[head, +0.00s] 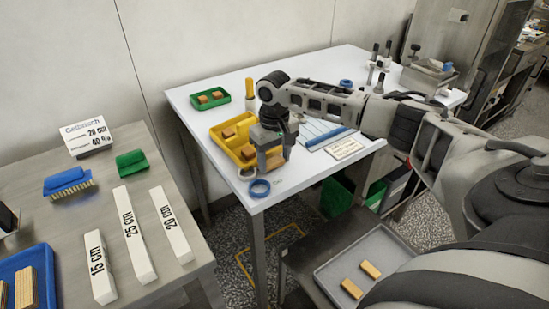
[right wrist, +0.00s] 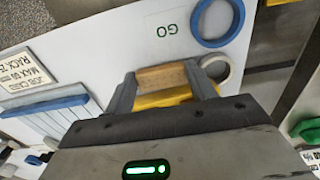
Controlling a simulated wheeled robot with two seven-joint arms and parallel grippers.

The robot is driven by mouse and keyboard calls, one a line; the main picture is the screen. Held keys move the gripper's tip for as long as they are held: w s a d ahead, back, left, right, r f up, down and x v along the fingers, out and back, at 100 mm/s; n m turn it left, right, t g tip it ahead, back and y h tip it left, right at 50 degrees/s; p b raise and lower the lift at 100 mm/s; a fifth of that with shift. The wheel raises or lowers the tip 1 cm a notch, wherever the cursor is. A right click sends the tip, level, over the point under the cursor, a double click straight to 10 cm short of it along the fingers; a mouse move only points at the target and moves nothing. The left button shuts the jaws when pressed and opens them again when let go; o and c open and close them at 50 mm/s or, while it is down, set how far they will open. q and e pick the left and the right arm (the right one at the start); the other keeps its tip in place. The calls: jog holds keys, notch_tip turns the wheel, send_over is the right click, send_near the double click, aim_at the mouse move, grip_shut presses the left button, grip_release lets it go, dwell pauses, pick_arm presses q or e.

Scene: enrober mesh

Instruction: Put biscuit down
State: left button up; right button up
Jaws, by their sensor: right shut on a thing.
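My right gripper (head: 271,157) is over the front right corner of the yellow tray (head: 221,138) on the white table (head: 190,97). In the right wrist view, the gripper (right wrist: 163,84) is shut on a tan biscuit (right wrist: 162,75), held crosswise between the fingertips. The yellow tray (right wrist: 163,98) shows just behind that biscuit; I cannot tell whether they touch. Other biscuits (head: 229,132) lie in the yellow tray. The gripper hides part of the tray in the head view. My left gripper is not in view.
A blue ring (head: 259,188) and a pale ring (head: 247,174) lie near the table's front corner. A green tray (head: 222,93) with biscuits stands behind. A blue-edged board (head: 325,140) and a printed card (head: 344,149) lie to the right. A grey tray (head: 338,277) holds two biscuits below.

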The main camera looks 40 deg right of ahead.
jog(key=shift+f, duration=0.35)
jog(key=shift+f, duration=0.1)
jog(key=o, duration=0.5)
jog(key=shift+c, duration=0.2)
